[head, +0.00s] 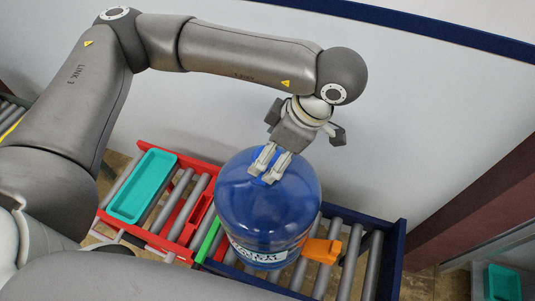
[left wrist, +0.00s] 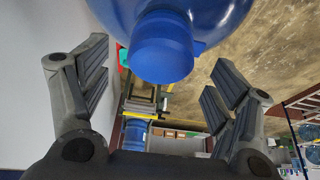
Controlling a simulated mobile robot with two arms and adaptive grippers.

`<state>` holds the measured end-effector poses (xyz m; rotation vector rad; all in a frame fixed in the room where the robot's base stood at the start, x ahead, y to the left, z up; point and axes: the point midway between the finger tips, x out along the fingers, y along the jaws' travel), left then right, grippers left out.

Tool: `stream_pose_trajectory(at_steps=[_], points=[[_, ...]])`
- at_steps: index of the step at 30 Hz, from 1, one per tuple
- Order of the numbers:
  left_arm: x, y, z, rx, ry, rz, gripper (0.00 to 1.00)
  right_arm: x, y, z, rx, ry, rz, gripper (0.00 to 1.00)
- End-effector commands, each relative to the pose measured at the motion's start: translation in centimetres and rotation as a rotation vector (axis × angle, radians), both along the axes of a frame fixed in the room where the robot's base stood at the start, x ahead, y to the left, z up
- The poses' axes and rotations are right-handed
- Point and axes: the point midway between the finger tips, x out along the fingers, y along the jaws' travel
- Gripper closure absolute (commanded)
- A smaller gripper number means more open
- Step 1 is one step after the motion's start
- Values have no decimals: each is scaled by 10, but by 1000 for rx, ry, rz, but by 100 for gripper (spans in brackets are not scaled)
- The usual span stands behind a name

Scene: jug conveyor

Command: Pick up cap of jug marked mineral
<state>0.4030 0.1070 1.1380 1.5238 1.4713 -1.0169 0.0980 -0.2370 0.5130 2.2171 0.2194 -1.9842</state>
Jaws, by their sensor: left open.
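A large blue jug (head: 235,200) stands upright on the conveyor in the head view. Its white label (head: 262,252) faces the front, and I cannot read the wording for certain. The jug's blue cap (left wrist: 162,48) shows in the left wrist view, between the two spread fingers and slightly beyond them. In the head view the cap is mostly hidden by my left gripper (head: 264,174), which points down at the jug's top. My left gripper also shows in the left wrist view (left wrist: 158,80); it is open and holds nothing. My right gripper is not in view.
The jug's roller conveyor has a dark blue frame (head: 391,262). An orange block (head: 322,250) and a green piece (head: 209,241) flank the jug. A red-framed conveyor at left holds a teal tray (head: 142,187). A white wall stands behind.

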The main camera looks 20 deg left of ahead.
Motion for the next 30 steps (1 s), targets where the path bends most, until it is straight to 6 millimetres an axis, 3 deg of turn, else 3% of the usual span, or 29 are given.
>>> stream_pose_trajectory(at_steps=[1, 6, 14, 21, 30], points=[[-1, 2, -1, 1, 4, -1, 18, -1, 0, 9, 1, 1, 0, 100], [0, 9, -21, 0, 3, 1, 18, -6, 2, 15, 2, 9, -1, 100], [0, 10, -25, -1, 0, 0, 18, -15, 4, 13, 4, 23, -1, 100], [0, 10, -24, -1, 0, 0, 49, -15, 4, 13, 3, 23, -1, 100], [0, 10, -24, 0, 0, 1, 50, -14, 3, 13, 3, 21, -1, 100]])
